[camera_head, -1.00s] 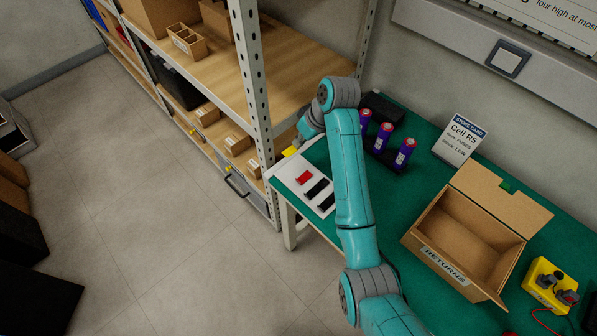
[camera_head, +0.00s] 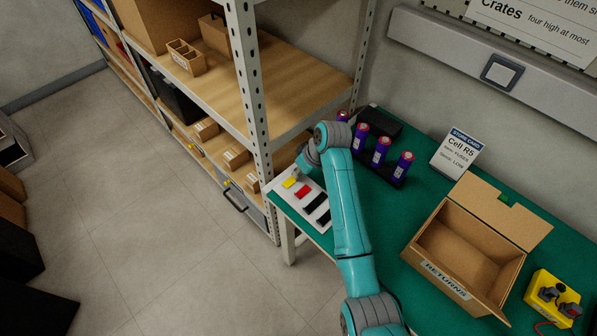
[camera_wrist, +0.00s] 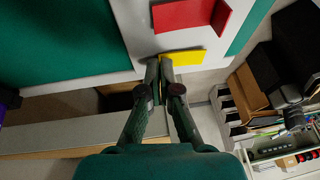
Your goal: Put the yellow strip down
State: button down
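The yellow strip (camera_head: 289,183) is at the far end of a white board (camera_head: 318,224), beside a red strip (camera_head: 303,191). In the wrist view the yellow strip (camera_wrist: 184,62) lies low at the board's edge, next to the red strip (camera_wrist: 188,14). My gripper (camera_wrist: 160,68) has its fingers close together at the near end of the yellow strip and looks shut on it. The fingertips partly hide that end. Whether the strip's underside rests fully on the board is hard to tell. In the head view my gripper is mostly hidden behind my arm.
Black strips (camera_head: 316,203) lie on the board beyond the red one. Purple cells (camera_head: 381,151) stand in a black holder behind my arm. A shelf post (camera_head: 262,150) is close to the left. An open returns box (camera_head: 468,252) and a yellow control box (camera_head: 553,298) stand to the right.

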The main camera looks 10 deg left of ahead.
jog(key=c, duration=1.3)
grip_release()
jog(key=v, duration=1.2)
